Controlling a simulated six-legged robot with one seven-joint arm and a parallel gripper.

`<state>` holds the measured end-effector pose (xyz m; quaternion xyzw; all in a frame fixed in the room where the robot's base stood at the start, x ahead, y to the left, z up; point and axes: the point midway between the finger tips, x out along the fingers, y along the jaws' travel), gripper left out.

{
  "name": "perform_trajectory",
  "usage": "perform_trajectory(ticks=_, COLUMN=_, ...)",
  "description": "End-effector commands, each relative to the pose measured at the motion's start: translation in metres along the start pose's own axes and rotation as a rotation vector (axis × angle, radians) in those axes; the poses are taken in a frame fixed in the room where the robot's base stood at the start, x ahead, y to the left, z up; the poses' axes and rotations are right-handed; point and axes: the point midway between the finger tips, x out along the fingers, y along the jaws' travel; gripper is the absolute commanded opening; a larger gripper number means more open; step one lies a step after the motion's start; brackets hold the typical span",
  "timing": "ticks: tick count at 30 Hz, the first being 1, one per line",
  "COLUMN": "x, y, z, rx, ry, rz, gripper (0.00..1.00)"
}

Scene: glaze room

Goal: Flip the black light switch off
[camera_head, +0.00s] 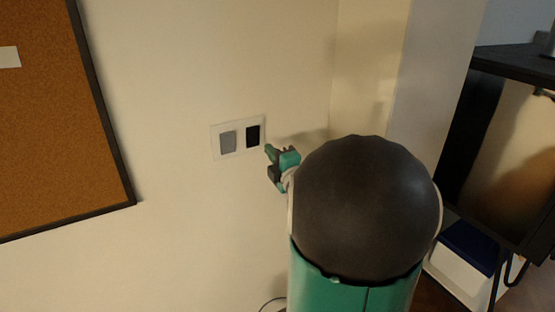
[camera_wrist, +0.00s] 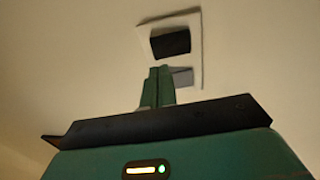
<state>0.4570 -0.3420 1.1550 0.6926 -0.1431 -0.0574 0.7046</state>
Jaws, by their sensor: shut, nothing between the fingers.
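The black light switch (camera_head: 253,135) is the right one of two rockers on a white wall plate (camera_head: 238,125). A grey switch (camera_head: 228,141) sits to its left. In the wrist view the black switch (camera_wrist: 171,43) is at the upper middle, and the grey switch (camera_wrist: 182,76) is partly hidden behind my fingers. My gripper (camera_head: 268,149) is just right of and below the black switch in the head view. In the wrist view my green fingers (camera_wrist: 158,72) are together and empty, pointing towards the plate. I cannot tell whether they touch it.
A cork board (camera_head: 50,110) with a dark frame hangs on the wall at left. A dark shelf unit (camera_head: 515,62) stands at right, with a white bin with a blue lid (camera_head: 468,247) low beside it. The wall around the plate is bare.

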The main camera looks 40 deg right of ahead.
Motion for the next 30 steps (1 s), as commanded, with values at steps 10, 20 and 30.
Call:
perform_trajectory(ticks=10, x=0.065, y=-0.001, z=0.0, rx=0.001, ry=0.0, rz=-0.001, gripper=0.0)
perform_trajectory(ticks=20, x=0.082, y=-0.001, z=0.0, rx=0.001, ry=0.0, rz=-0.002, gripper=0.0)
perform_trajectory(ticks=30, x=0.087, y=0.002, z=0.0, rx=-0.001, ry=0.001, rz=0.0, gripper=0.0)
